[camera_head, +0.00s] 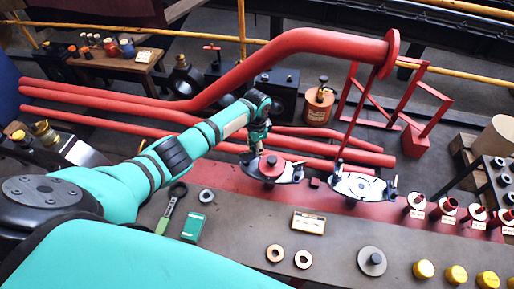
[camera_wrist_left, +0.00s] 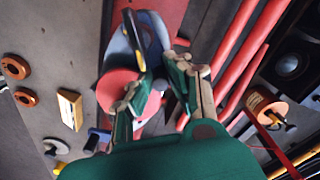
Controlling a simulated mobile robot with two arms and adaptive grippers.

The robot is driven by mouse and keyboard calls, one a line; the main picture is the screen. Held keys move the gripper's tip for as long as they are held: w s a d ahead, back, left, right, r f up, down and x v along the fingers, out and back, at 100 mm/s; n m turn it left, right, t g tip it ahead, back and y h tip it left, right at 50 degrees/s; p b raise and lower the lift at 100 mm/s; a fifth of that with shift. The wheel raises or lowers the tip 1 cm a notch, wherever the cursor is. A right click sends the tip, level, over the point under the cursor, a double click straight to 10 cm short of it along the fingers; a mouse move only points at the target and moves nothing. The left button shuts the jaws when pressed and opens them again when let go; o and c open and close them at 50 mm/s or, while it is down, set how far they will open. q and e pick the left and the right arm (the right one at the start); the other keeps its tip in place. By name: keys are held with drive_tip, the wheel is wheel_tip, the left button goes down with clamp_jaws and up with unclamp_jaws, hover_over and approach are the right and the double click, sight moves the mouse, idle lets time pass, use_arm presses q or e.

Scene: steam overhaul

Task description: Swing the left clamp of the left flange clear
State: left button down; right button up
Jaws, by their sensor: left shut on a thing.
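The left flange (camera_head: 270,167) is a red disc on a pale oval plate on the red bench strip. In the left wrist view its red disc (camera_wrist_left: 115,88) is partly hidden behind a finger. My left gripper (camera_head: 256,143) is at the disc's far left edge, pointing down, where the left clamp sits. In the left wrist view my left gripper (camera_wrist_left: 160,83) has its fingers around a small grey part, apparently the left clamp, which is mostly hidden. A dark loop with a yellow edge (camera_wrist_left: 139,40) shows beyond the fingers. My right gripper is not in view.
A second flange plate (camera_head: 355,186) lies to the right. Red pipes (camera_head: 330,147) run close behind the left flange. A green-handled tool (camera_head: 170,208), a green box (camera_head: 194,228) and a small tray (camera_head: 308,222) lie in front. Bare bench remains between them.

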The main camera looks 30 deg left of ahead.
use_arm(q)
drive_tip(key=n, duration=0.1)
drive_tip(key=a+n+p, duration=0.1)
drive_tip(key=n, duration=0.1)
drive_tip(key=n+p, duration=0.1)
drive_tip(key=shift+w+a+r, duration=0.15)
drive_tip(key=shift+w+a, duration=0.05)
drive_tip(key=shift+w, duration=0.15)
drive_tip(key=shift+a+n+p, duration=0.3)
drive_tip(key=shift+n+p, duration=0.05)
drive_tip(key=shift+n, duration=0.55)
drive_tip(key=shift+a+n+p, duration=0.35)
drive_tip(key=shift+n+p, duration=0.05)
drive_tip(key=shift+n, duration=0.5)
drive_tip(key=shift+a+n+p, duration=0.3)
drive_tip(key=shift+n+p, duration=0.05)
drive_tip(key=shift+n, duration=0.55)
drive_tip(key=shift+a, duration=0.1)
drive_tip(key=c, duration=1.3)
unclamp_jaws()
drive_tip(key=shift+o, duration=0.2)
wheel_tip(320, 180, up, 12)
